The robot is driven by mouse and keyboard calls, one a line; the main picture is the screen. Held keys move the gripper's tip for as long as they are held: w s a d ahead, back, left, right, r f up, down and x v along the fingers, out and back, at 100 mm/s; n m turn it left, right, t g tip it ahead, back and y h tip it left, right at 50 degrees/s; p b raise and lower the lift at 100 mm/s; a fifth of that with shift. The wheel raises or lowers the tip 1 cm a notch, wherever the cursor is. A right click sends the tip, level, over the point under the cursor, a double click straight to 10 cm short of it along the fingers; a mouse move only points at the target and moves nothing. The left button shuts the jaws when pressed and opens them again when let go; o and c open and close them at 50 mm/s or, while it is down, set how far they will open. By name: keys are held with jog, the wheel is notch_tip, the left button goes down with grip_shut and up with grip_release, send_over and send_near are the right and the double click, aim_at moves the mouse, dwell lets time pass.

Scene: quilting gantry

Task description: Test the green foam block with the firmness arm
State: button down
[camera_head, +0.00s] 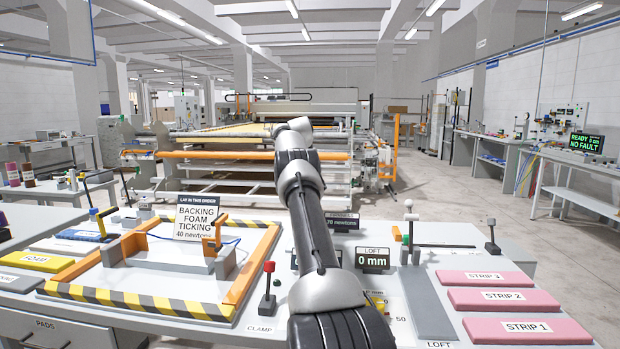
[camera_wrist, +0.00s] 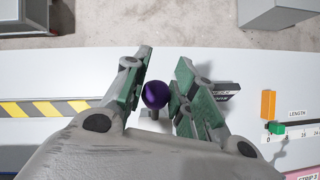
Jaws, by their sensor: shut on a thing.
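In the wrist view, a dark purple ball knob (camera_wrist: 155,94) on a short grey stem stands between the green-padded fingers of my gripper (camera_wrist: 162,80). My gripper is shut on this knob. In the head view my own arm hides the gripper and the knob. A dark sign reading 70 newtons (camera_head: 343,222) shows partly behind my arm. I cannot make out a green foam block in either view.
A striped frame (camera_head: 135,299) and a sign (camera_head: 201,219) reading backing, foam, ticking, 40 newtons are left of my arm. A red-knobbed clamp lever (camera_head: 268,288) is close beside it. The loft display (camera_head: 372,260) reads 0 mm. Pink strips (camera_head: 502,298) lie at right.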

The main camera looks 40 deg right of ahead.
jog(key=shift+w+a+f, duration=0.15)
jog(key=shift+w+f, duration=0.1)
jog(key=c, duration=1.1)
grip_release()
jog(key=shift+w+f, duration=0.15)
jog(key=shift+f, duration=0.05)
jog(key=shift+c, duration=0.2)
jog(key=shift+r, duration=0.1)
jog(key=shift+s+a+r, duration=0.1)
jog(key=shift+s+r, duration=0.1)
jog(key=shift+r, duration=0.2)
jog(key=v, duration=1.1)
jog(key=shift+a, duration=0.1)
